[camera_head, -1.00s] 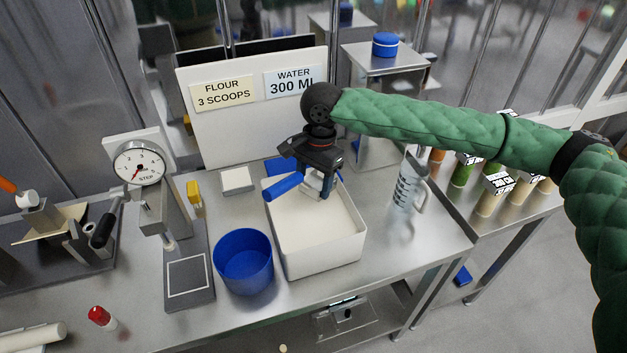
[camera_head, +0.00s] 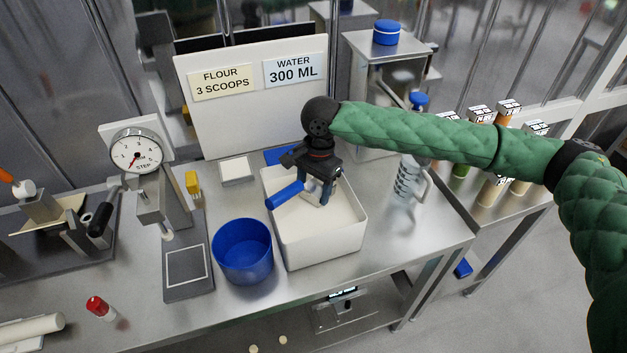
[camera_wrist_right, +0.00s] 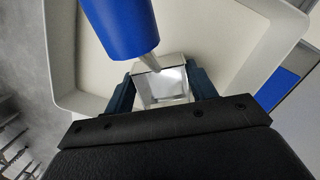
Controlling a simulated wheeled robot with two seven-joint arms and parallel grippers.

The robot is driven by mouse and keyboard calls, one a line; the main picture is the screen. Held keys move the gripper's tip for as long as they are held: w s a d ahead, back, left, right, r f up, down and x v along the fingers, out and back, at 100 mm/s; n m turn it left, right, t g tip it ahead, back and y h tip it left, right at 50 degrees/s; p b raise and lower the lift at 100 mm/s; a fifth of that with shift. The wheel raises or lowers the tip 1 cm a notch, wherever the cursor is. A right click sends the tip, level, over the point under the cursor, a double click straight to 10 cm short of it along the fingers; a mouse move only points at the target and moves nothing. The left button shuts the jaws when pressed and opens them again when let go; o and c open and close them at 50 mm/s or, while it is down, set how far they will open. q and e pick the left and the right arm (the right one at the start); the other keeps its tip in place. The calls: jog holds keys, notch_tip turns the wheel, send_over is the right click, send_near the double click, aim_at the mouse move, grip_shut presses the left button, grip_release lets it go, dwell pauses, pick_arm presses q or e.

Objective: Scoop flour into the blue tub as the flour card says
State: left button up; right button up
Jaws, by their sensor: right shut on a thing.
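The flour card (camera_head: 222,83) reads "FLOUR 3 SCOOPS" on a white board. The blue tub (camera_head: 243,252) stands open on the steel table, and no flour shows in the part of its inside that I see. Right of it is a white bin (camera_head: 325,251) of pale flour (camera_head: 330,221). My right gripper (camera_head: 322,196) is over the bin, shut on a scoop with a blue handle (camera_head: 285,195). Whether the cup touches the flour is unclear. My left gripper is out of view.
A water card (camera_head: 294,70) reads "300 ML". A dial scale (camera_head: 137,156) stands left of the tub, and a clear jug (camera_head: 408,180) stands right of the bin. A red-capped bottle (camera_head: 100,308) is at the front left.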

notch_tip(320, 180, down, 2)
jog(key=shift+f, duration=0.85)
jog(key=shift+r, duration=0.1)
dwell(0.6)
